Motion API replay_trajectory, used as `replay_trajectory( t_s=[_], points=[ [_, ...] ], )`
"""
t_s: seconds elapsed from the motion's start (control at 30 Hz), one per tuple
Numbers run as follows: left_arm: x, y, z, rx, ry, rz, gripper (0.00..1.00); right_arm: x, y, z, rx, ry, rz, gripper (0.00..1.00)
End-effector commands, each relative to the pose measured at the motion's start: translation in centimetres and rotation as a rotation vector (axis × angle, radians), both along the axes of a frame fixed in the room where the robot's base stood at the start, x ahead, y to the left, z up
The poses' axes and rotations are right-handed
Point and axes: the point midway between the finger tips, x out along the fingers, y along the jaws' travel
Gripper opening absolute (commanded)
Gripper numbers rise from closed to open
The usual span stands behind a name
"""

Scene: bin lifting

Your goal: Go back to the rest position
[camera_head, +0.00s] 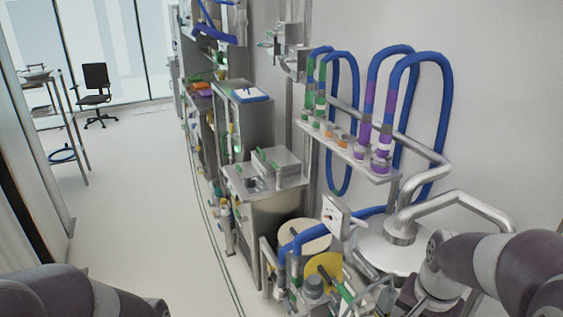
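Whether the fingers are open or hold anything is hard to see against the clutter there. My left arm shows only as dark rounded links along the bottom left edge. My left gripper is below the picture and not in view. No bin can be made out clearly.
Blue hoses (440,110) loop above a steel wall shelf (350,158). Steel cabinets (275,210) line the wall. A yellow round lid (322,268) is low in front. The pale floor (140,200) at left is clear up to an office chair (95,92) and a rack (62,125).

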Motion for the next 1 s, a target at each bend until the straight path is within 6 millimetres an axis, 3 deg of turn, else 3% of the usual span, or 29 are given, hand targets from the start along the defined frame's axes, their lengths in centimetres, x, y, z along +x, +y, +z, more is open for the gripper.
replay_trajectory(
  t_s=[0.03,0.3,0.53,0.67,1.0],
  points=[
    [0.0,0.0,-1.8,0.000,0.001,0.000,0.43,-0.2,0.3,-2.5,-0.009,-0.007,0.079,0.72],
    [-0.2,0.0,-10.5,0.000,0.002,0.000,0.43,-1.8,3.1,-14.8,-0.062,-0.042,0.526,0.72],
    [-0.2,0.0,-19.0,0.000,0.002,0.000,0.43,-4.6,5.8,-25.8,-0.060,-0.012,0.728,0.72],
    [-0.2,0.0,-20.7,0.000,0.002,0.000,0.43,-5.0,6.6,-27.7,-0.055,-0.003,0.761,0.72],
    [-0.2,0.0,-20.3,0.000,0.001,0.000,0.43,-5.0,6.8,-27.2,-0.054,-0.003,0.764,0.72]
  ],
)
